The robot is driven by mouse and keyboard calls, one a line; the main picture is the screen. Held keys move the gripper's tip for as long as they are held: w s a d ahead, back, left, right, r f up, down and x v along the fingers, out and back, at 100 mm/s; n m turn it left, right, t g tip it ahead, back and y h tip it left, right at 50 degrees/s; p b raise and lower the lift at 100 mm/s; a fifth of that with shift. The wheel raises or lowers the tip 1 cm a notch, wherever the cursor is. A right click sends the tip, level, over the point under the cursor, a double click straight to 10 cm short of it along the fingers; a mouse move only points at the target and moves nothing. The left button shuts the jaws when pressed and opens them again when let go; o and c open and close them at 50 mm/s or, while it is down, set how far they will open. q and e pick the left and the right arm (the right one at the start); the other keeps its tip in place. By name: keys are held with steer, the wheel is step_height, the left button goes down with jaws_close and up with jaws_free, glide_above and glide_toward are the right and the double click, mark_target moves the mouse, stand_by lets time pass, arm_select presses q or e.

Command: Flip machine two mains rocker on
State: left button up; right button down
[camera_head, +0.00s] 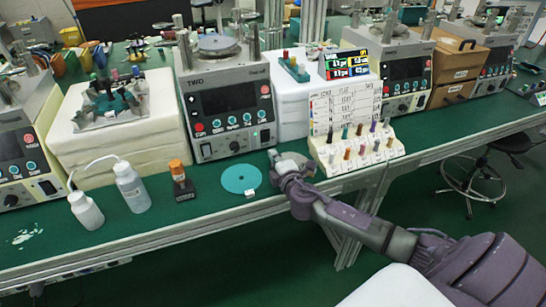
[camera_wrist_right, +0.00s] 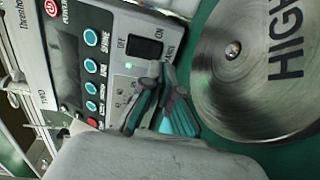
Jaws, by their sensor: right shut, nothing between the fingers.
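Machine two (camera_head: 228,88) is a light grey box marked TWO, with a dark screen and a row of blue buttons. Its black mains rocker (camera_wrist_right: 145,48) shows in the right wrist view, with OFF and ON lettering beside it. A small green light glows near the rocker. I cannot tell which side of the rocker is pressed in. My right gripper (camera_head: 280,158) is at the machine's lower right front corner. In the wrist view its shut, empty fingertips (camera_wrist_right: 158,80) are just below the rocker, seemingly apart from it. My left gripper is not in view.
A teal disc (camera_head: 240,178) lies on the green bench before the machine. A tilted white rack (camera_head: 345,105) of several coloured pieces stands close right. A metal disc lettered HIGH (camera_wrist_right: 250,85) fills the wrist view's right.

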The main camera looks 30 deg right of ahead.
steer(key=shift+s+a+f, duration=0.15)
steer(key=shift+s+f, duration=0.1)
steer(key=shift+s, duration=0.25)
steer(key=shift+s+a+f, duration=0.1)
steer(key=shift+s+f, duration=0.1)
steer(key=shift+s, duration=0.3)
steer(key=v, duration=0.2)
steer(key=f+b+v, duration=0.1)
steer(key=v, duration=0.2)
steer(key=shift+s+f, duration=0.1)
steer(key=shift+s, duration=0.4)
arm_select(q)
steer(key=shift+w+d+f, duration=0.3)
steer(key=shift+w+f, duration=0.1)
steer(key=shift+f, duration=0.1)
arm_select(e)
steer(key=shift+s+a, duration=0.15)
steer(key=shift+s, duration=0.15)
steer(key=shift+f, duration=0.1)
